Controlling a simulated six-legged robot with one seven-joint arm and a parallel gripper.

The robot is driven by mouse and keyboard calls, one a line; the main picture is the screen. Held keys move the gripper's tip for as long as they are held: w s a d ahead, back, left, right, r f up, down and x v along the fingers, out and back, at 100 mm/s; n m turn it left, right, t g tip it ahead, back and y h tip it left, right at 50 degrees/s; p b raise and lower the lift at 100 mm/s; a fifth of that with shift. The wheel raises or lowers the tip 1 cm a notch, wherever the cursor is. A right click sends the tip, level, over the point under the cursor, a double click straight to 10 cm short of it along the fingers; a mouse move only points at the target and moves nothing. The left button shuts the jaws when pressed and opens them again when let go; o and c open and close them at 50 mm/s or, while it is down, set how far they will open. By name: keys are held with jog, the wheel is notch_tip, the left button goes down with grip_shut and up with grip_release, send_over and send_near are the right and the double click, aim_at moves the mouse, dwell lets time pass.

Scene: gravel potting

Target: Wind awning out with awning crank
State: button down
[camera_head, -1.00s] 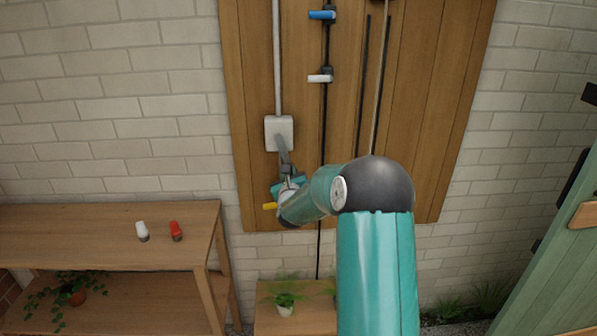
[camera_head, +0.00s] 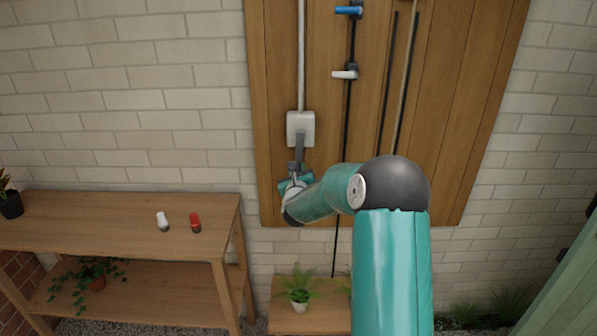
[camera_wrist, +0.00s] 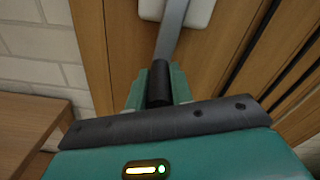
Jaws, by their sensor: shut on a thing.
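The awning crank has a white box (camera_head: 301,120) on the wooden wall panel, at the foot of a long white rod. A grey crank arm (camera_head: 299,146) hangs down from the box, close to vertical. In the wrist view the grey arm (camera_wrist: 171,32) ends in a dark cylindrical handle (camera_wrist: 158,88). My gripper (camera_head: 296,172) is at the lower end of the crank arm. In the wrist view my gripper (camera_wrist: 159,90) is shut on the dark handle, with a teal finger on each side. The awning itself is not in view.
A blue-handled valve (camera_head: 349,10) and a white-handled valve (camera_head: 345,73) sit on the panel right of the crank. A wooden shelf (camera_head: 100,206) with white and red small items stands at left. A potted plant (camera_head: 299,294) on a low bench is below.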

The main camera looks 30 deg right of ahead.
jog(key=shift+a+r, duration=0.1)
jog(key=c, duration=1.2)
grip_release()
jog(key=shift+c, duration=0.2)
jog(key=shift+s, duration=0.15)
jog(key=v, duration=1.3)
jog(key=shift+s, duration=0.2)
jog(key=shift+a, duration=0.15)
